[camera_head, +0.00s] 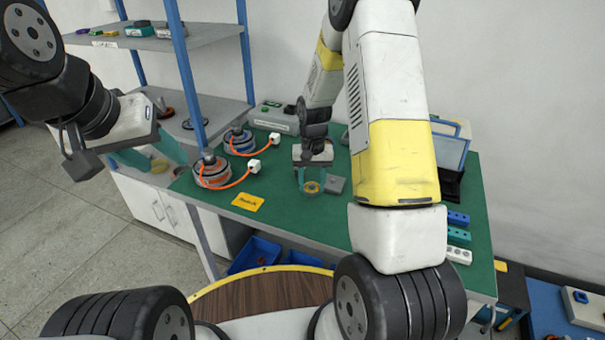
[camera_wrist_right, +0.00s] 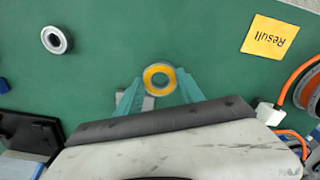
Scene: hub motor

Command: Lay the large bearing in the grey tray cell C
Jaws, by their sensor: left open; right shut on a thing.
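My right gripper (camera_head: 312,184) is shut on a yellow-orange ring (camera_head: 312,187), which looks like the large bearing. In the right wrist view the ring (camera_wrist_right: 159,77) sits between the teal fingertips (camera_wrist_right: 158,88), over the green mat. Whether it touches the mat is unclear. A smaller-looking silver bearing (camera_wrist_right: 56,40) lies apart on the mat in the wrist view. My left gripper (camera_head: 155,158) is open and empty, left of the table by the shelf.
Two round motors (camera_head: 212,172) (camera_head: 240,141) with orange cables stand at the table's left. A yellow card (camera_head: 248,202) marked "Result" lies in front. Coloured blocks (camera_head: 458,236) line the right edge. A blue-framed shelf (camera_head: 188,85) rises at left. The mat's front middle is clear.

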